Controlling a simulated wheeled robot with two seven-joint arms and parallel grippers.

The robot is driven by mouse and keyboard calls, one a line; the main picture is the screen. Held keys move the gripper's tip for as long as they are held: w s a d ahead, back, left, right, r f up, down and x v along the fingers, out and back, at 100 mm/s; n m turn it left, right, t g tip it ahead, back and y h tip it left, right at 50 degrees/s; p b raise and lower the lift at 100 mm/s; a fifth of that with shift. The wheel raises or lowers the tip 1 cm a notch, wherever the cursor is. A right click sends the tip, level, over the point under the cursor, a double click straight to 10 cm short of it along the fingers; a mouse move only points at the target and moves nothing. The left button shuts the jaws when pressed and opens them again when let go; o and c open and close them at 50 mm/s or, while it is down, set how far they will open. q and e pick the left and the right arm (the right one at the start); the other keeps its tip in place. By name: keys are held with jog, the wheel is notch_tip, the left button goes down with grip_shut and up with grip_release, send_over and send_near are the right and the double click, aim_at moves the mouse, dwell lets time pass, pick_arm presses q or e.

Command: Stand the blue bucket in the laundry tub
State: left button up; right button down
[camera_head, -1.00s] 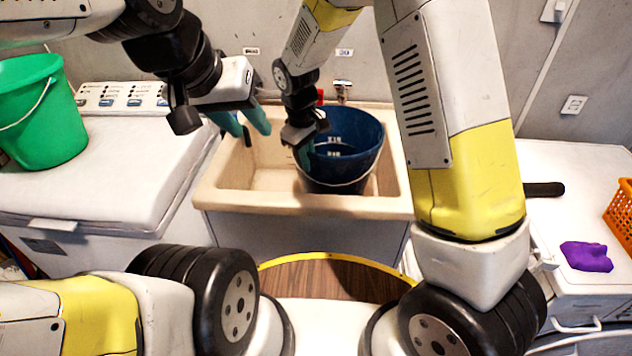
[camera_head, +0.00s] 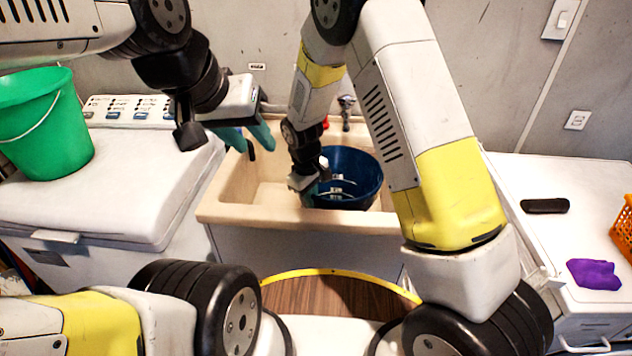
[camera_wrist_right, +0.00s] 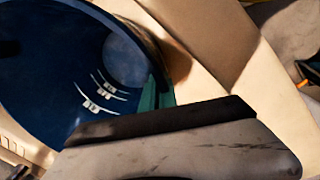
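The blue bucket (camera_head: 362,168) is upright or nearly so inside the beige laundry tub (camera_head: 240,211), in its right part. The tub's front wall hides the bucket's bottom, so I cannot tell whether it touches the basin floor. My right gripper (camera_head: 311,192) is at the bucket's left rim and appears shut on it. In the right wrist view the bucket's dark blue inside (camera_wrist_right: 40,60) fills the left, with a teal finger at its wall and the tub (camera_wrist_right: 220,40) beyond. My left gripper (camera_head: 245,139) is open and empty above the tub's left edge.
A green bucket (camera_head: 45,125) stands on the white machine (camera_head: 100,195) at left. A faucet (camera_head: 346,108) is behind the tub. On the white top at right are a black object (camera_head: 545,206), a purple cloth (camera_head: 594,274) and an orange basket (camera_head: 622,235). The tub's left part is free.

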jog(key=c, duration=1.7)
grip_release()
jog(key=shift+f, duration=0.1)
jog(key=s+d+r+m+y, duration=0.1)
jog(key=d+r, duration=0.2)
jog(key=r, duration=0.7)
jog(key=s+d+r+m, duration=0.1)
jog(key=s+d+r, duration=0.1)
jog(key=r, duration=0.7)
jog(key=s+d+r+m+t, duration=0.1)
jog(key=s+d+r+m, duration=0.1)
jog(key=s+d+r, duration=0.2)
jog(key=s+d+r+m+t+y, duration=0.1)
jog(key=s+d+r+m+t, duration=0.1)
jog(key=s+d, duration=0.4)
jog(key=s+d+r+m+t+y, duration=0.1)
jog(key=s+d+r+m+t, duration=0.1)
jog(key=s+d+r+m, duration=0.2)
jog(key=shift+s+d+r, duration=0.5)
jog(key=shift+s+r, duration=0.2)
jog(key=shift+s, duration=0.1)
jog(key=shift+s+d+r, duration=0.45)
jog(key=shift+s+r, duration=0.25)
jog(key=shift+s, duration=0.05)
